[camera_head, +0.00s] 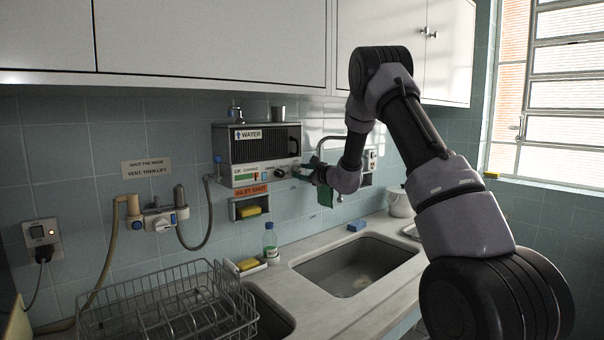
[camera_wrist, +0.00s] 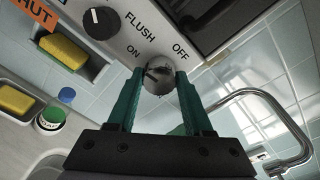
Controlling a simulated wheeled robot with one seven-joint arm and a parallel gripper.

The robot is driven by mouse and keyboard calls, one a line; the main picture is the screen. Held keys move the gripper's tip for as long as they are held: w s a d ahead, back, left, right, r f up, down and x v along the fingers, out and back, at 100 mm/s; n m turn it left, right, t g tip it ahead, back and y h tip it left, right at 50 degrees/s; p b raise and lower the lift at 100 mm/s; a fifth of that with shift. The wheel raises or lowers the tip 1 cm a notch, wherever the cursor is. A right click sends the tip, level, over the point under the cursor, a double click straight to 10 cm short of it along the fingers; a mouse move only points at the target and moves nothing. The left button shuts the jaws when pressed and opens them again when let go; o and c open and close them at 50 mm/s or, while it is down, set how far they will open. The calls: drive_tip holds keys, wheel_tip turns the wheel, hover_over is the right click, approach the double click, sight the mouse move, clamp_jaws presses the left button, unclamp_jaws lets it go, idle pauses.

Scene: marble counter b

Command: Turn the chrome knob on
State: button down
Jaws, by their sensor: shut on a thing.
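The chrome knob (camera_wrist: 158,76) sits on the lower corner of the white water unit (camera_head: 228,145). In the wrist view it lies beside the printed words FLUSH, ON and OFF. A dark mark on its face seems to point towards the ON side, but it is too small to be sure. My gripper (camera_wrist: 158,88) has green fingers, one on each side of the knob, and is shut on it. In the head view my gripper (camera_head: 302,172) is at the unit's right end, and the knob is mostly hidden there.
A black knob (camera_wrist: 99,23) is on the same panel. A yellow sponge (camera_head: 250,211) sits in a holder below the unit. A curved chrome tap (camera_wrist: 262,98) is close to my gripper's right. A sink (camera_head: 352,268), a green bottle (camera_head: 270,243) and a dish rack (camera_head: 165,305) are below.

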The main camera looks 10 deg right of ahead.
drive_tip(key=shift+n, duration=0.5)
drive_tip(key=shift+c, duration=1.5)
unclamp_jaws()
drive_tip(key=shift+s, duration=0.1)
drive_tip(key=v, duration=1)
drive_tip(key=shift+s+d, duration=0.15)
drive_tip(key=shift+s, duration=0.15)
